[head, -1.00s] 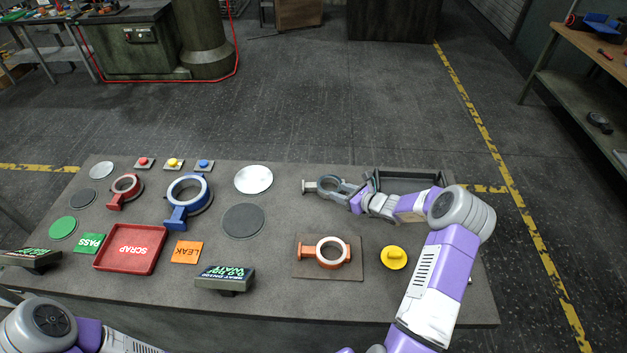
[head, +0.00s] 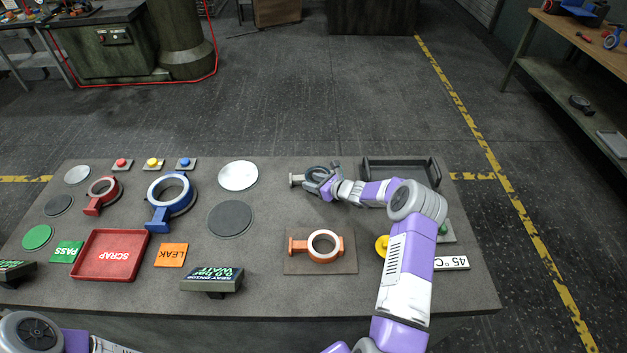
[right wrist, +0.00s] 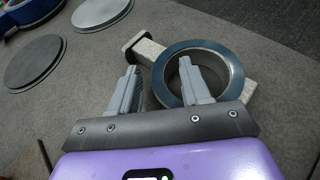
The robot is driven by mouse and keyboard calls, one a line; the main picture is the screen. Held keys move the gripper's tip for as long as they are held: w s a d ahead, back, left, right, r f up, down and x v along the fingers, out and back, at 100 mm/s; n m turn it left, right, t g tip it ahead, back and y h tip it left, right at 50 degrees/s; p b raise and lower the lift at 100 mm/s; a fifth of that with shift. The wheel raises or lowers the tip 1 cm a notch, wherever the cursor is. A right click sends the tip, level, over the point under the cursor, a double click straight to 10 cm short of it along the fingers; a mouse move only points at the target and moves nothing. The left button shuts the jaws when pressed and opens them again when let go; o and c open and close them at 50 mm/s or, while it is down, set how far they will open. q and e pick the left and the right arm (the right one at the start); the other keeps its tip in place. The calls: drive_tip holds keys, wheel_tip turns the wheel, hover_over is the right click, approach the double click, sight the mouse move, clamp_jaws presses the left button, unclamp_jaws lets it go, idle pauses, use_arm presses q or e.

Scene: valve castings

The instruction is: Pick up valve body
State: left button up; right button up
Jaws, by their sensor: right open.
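A grey valve body (head: 295,180), a ring with a short flanged neck, lies near the back of the bench, partly hidden by my right gripper (head: 314,178). In the right wrist view its dark ring (right wrist: 232,80) and pale neck show. My right gripper (right wrist: 158,70) is open over it: one finger overlaps the ring's opening, the other is on the left of the ring, below the neck. I cannot tell whether the fingers touch it. Other valve bodies are red (head: 90,208), blue (head: 158,220) and orange (head: 298,246). My left gripper is out of view.
A black tray (head: 400,162) stands just right of my right gripper. A red SCRAP tray (head: 108,276), a small display (head: 212,284) and flat discs (head: 230,237) occupy the left and middle. Bare bench lies between the grey and orange bodies.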

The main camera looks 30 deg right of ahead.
drive_tip(key=shift+w, duration=0.15)
clamp_jaws()
drive_tip(key=shift+s+f, duration=0.25)
drive_tip(key=shift+f, duration=0.15)
idle(0.9)
drive_tip(key=shift+w+r, duration=0.1)
drive_tip(key=shift+r, duration=0.2)
